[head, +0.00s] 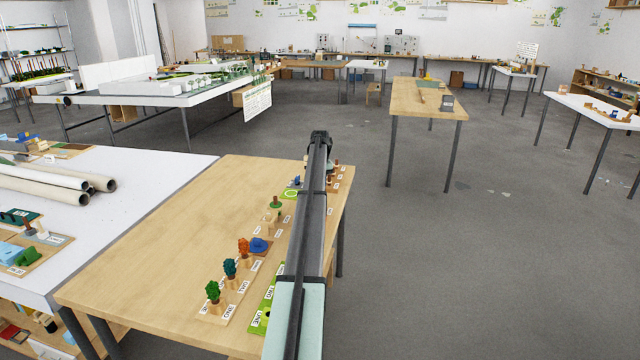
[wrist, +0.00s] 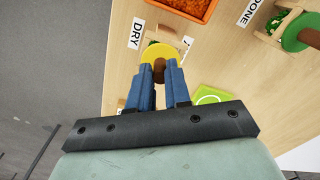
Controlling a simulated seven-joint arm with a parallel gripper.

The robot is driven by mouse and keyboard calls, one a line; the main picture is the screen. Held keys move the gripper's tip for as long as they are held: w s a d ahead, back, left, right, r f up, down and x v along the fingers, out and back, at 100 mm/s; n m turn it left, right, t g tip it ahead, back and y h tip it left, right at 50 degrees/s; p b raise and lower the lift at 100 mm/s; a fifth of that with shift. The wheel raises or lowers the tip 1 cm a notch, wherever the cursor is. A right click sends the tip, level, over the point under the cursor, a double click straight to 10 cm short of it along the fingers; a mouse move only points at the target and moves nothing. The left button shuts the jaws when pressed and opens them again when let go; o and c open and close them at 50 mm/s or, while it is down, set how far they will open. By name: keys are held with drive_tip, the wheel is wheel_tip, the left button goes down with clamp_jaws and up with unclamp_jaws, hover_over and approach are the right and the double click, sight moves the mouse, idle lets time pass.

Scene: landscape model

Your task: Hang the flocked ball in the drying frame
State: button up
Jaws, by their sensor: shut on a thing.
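My gripper (wrist: 160,72) has its two blue fingers shut on the brown knob of a yellow disc (wrist: 150,52) in the wrist view. The disc hides whatever hangs under it, so I cannot see a ball there. A pale wooden frame (wrist: 168,36) beside the DRY label shows just beyond the disc and partly under it. I cannot tell whether the disc rests on this frame or is above it. In the head view my arm hides the gripper and the disc.
At right, by the DONE label (wrist: 250,12), a green disc (wrist: 293,32) with a brown knob sits on another wooden frame. Small trees (head: 212,291) line the table (head: 130,270), whose left part is clear.

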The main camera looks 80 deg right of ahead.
drive_tip(key=shift+f, duration=0.35)
idle(0.6)
drive_tip(key=o, duration=0.9)
drive_tip(key=shift+r, duration=0.15)
drive_tip(key=shift+r, duration=3.4)
